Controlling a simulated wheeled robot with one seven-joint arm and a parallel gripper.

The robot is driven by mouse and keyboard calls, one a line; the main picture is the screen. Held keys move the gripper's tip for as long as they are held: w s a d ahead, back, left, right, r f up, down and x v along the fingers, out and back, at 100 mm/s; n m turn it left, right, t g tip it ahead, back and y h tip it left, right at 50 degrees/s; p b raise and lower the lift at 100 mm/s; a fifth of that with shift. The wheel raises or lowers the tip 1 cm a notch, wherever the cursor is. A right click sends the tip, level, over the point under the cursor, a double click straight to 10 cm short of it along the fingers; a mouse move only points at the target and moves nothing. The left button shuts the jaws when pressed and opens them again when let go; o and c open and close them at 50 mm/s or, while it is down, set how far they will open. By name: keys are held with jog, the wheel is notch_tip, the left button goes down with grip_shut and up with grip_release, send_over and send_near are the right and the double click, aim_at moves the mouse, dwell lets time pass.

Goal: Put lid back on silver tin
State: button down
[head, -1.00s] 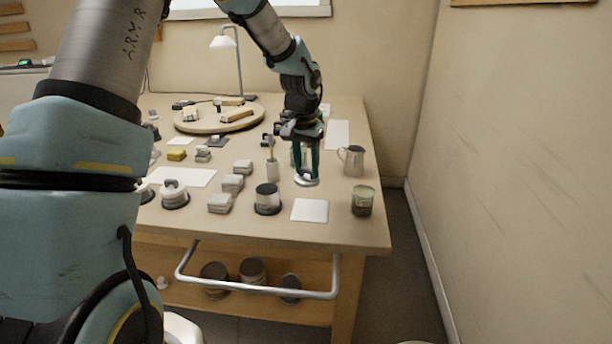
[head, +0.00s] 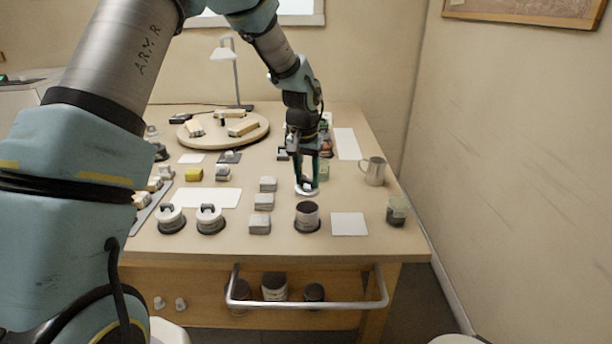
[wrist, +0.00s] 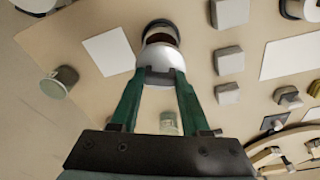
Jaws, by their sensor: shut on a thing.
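The silver tin (head: 307,218) stands upright and open on a dark round base near the bench's front, its dark inside showing. My gripper (head: 307,183) points down just behind the tin and is shut on the pale silver lid (head: 306,191). In the wrist view, the lid (wrist: 161,58) is at the fingertips of my gripper (wrist: 160,74). It overlaps the near part of the tin (wrist: 160,33) in that picture, and the tin's opening shows beyond it. The lid looks apart from the tin; its exact height above the bench is hard to tell.
A white sheet (head: 349,224) lies right of the tin, and a jar (head: 397,211) and metal mug (head: 373,171) stand farther right. Grey blocks (head: 263,201) and lidded canisters (head: 209,219) are on the left. A greenish jar (wrist: 169,122) shows between my fingers.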

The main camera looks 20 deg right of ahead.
aim_at(307, 188)
jog(key=shift+f+b, duration=1.35)
jog(key=shift+f, duration=0.65)
jog(key=shift+f+b, duration=0.5)
jog(key=shift+f, duration=0.5)
jog(key=shift+f, duration=0.1)
dwell(0.5)
grip_release()
dwell(0.5)
jog(key=shift+p, duration=0.35)
jog(key=shift+r+p, duration=2.45)
jog(key=shift+r, duration=1.05)
